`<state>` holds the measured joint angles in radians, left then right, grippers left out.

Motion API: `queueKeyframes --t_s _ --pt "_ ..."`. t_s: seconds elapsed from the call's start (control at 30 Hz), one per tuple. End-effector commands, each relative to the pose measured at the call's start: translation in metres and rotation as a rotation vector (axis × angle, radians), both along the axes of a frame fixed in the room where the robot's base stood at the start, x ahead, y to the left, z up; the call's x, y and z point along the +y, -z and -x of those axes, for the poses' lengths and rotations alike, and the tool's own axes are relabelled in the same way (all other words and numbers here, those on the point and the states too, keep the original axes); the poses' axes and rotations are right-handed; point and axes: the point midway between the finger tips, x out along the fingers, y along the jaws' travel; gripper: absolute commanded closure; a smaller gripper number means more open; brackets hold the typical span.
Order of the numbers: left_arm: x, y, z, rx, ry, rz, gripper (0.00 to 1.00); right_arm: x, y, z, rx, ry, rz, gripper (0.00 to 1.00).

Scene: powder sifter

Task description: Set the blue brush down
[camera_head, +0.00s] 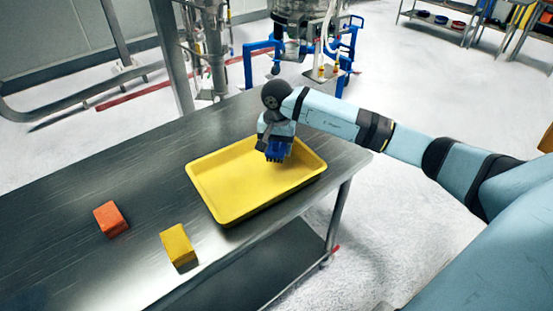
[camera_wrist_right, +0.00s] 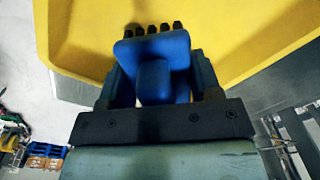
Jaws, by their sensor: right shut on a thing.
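The blue brush (camera_head: 277,149) is in my right gripper (camera_head: 274,140), over the far right part of the yellow tray (camera_head: 210,201) in the head view. In the right wrist view my right gripper (camera_wrist_right: 154,88) is shut on the blue brush (camera_wrist_right: 176,47), with its dark bristle tufts pointing away from the gripper toward the yellow tray (camera_wrist_right: 245,25). I cannot tell whether the bristles touch the tray floor. My left gripper is not in view.
The tray sits on a dark metal table (camera_head: 140,175). An orange block (camera_head: 110,219) and a yellow block (camera_head: 178,246) lie on the table, left of and nearer than the tray. Metal equipment with a blue frame (camera_head: 262,50) stands behind the table. The table's left part is clear.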

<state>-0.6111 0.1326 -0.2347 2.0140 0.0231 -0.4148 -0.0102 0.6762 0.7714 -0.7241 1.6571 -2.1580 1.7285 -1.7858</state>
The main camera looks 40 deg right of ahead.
Motion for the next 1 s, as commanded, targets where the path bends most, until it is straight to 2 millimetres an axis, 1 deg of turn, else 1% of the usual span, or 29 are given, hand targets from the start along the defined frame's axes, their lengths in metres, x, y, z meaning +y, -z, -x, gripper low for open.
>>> queueKeyframes --t_s 0.03,0.23,0.4,0.5,0.73,0.87,0.9,0.97,1.0 --pt "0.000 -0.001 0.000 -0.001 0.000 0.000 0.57 0.000 0.005 0.000 -0.001 0.000 -0.001 0.64" --pt "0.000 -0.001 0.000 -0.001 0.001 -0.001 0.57 0.000 0.019 0.000 0.001 -0.001 0.000 0.64" --pt "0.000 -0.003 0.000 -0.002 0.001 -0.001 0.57 0.001 0.045 0.000 0.002 0.000 -0.001 0.64" --pt "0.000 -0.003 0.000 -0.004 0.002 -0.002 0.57 0.000 0.053 0.000 -0.001 0.000 -0.001 0.64" --pt "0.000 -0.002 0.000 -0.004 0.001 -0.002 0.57 0.000 0.054 -0.001 -0.001 -0.001 0.000 0.64" --pt "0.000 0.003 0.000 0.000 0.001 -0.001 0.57 0.000 0.059 -0.001 -0.002 -0.002 0.001 0.64" --pt "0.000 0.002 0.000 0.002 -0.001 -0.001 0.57 0.000 0.057 -0.001 -0.002 -0.002 0.001 0.35" --pt "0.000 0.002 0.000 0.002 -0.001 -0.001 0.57 0.000 0.057 0.000 -0.001 -0.002 0.001 0.21" --pt "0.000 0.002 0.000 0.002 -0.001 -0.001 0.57 0.000 0.057 0.000 -0.001 -0.002 0.000 0.16"
